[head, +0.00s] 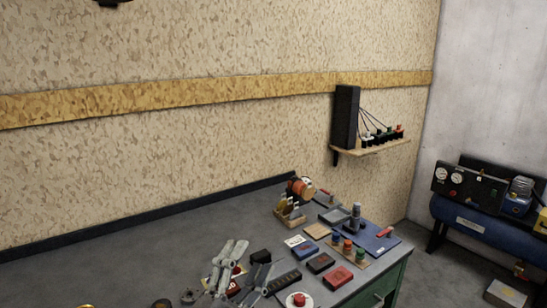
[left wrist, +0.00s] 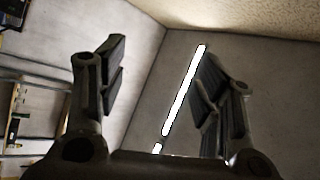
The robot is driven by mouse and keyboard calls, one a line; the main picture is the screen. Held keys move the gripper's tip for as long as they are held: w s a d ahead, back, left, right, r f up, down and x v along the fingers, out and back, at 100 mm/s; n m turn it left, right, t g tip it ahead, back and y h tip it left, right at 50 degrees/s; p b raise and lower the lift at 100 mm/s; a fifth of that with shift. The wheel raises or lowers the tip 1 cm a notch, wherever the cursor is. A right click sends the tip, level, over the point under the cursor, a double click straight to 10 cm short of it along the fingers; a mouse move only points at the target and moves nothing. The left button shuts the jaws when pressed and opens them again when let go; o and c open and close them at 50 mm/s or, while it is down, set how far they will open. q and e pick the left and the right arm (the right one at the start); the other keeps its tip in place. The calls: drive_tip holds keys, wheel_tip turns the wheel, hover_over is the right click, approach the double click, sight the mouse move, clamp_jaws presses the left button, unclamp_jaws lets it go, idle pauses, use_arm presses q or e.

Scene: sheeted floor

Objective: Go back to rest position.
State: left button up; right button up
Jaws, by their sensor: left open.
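My left gripper (head: 250,265) shows at the bottom middle of the head view, in front of the grey workbench with its grey fingers pointing up in the picture. In the left wrist view, its two dark fingers (left wrist: 158,85) stand wide apart with nothing between them, so it is open and empty. Past the fingers are a plain grey wall and a bright strip light (left wrist: 184,90). I cannot tell from the head view how far the gripper is from the bench items behind it. My right gripper is not in view.
The grey bench (head: 150,267) runs along a chipboard wall. Several small items crowd its right end, including a red button box (head: 299,300) and a blue plate (head: 375,237). A wall shelf (head: 372,147) holds a black box. A blue compressor (head: 470,218) stands at right.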

use_arm(q)
drive_tip(key=s+a+f+n+g+y, duration=0.3)
drive_tip(key=a+f+n+y, duration=0.2)
drive_tip(key=a+f+n, duration=0.3)
drive_tip(key=s+a+f+n+g+y, duration=0.35)
drive_tip(key=a+f+n+y, duration=0.2)
drive_tip(key=f, duration=0.55)
drive_tip(key=s+a+f+n+g, duration=0.1)
drive_tip(key=s+f+g, duration=0.45)
drive_tip(key=s, duration=0.45)
drive_tip(key=s+a+f+n+g, duration=0.1)
drive_tip(key=s+f+n+g, duration=0.1)
drive_tip(key=s+f+g, duration=0.55)
drive_tip(key=s+f+t, duration=0.1)
drive_tip(key=s+f, duration=0.1)
drive_tip(key=f, duration=1.1)
drive_tip(key=s+f, duration=0.2)
drive_tip(key=f, duration=1.1)
drive_tip(key=s+a+f, duration=0.2)
drive_tip(key=s+f, duration=1.3)
drive_tip(key=s, duration=0.1)
drive_tip(key=shift+a+m+g, duration=0.4)
drive_tip(key=shift+m+g, duration=0.05)
drive_tip(key=shift+f+h, duration=0.1)
drive_tip(key=shift+h, duration=0.15)
